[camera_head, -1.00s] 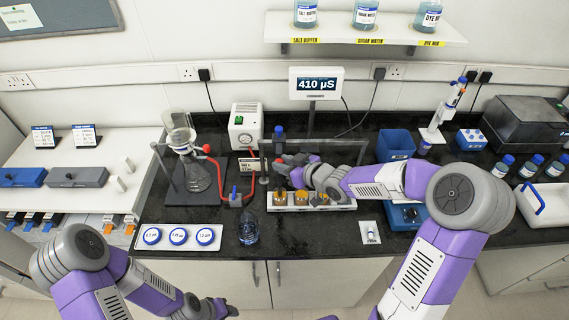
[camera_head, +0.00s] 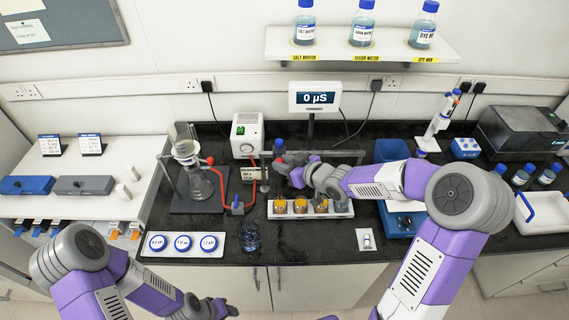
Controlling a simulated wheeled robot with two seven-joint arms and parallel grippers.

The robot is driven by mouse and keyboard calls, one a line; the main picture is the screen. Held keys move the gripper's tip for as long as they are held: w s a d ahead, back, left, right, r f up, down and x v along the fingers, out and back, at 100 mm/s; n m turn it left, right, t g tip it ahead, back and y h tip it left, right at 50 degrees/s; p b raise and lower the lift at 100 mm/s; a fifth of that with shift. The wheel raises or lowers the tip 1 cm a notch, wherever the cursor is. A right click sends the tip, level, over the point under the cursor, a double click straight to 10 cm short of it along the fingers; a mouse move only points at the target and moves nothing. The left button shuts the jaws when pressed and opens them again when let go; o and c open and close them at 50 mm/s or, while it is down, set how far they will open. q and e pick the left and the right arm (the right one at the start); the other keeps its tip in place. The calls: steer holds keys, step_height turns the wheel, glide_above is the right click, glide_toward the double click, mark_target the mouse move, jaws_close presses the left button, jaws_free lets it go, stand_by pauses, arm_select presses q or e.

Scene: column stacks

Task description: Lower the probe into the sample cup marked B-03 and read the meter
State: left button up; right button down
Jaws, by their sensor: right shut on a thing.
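The meter (camera_head: 315,98) at the back of the bench reads 0 µS. Several sample cups with orange-brown contents stand in a white rack (camera_head: 345,213) at the front; their markings are too small to read. My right gripper (camera_head: 282,161) is above and behind the left cups, shut on what appears to be the probe, with its blue top (camera_head: 279,146) showing. The lower end of the probe is hard to make out. I cannot tell which cup is B-03. My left gripper (camera_head: 226,308) is low in front of the bench; its fingers are too small to judge.
A glass flask (camera_head: 199,186) on a stand with red tubing is to the left. A white tray of blue-rimmed lids (camera_head: 149,251) and a beaker (camera_head: 250,238) are near the front edge.

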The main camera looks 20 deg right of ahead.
arm_select(q)
steer(key=shift+r, duration=0.35)
arm_select(e)
steer(key=shift+w+r, duration=0.1)
steer(key=shift+r, duration=0.3)
steer(key=c, duration=1.3)
jaws_free()
steer(key=shift+r, duration=0.1)
steer(key=o, duration=0.4)
arm_select(q)
steer(key=shift+r+p, duration=0.95)
steer(key=shift+p, duration=0.05)
arm_select(e)
steer(key=v, duration=0.7)
steer(key=shift+s+d, duration=0.15)
steer(key=shift+s, duration=0.2)
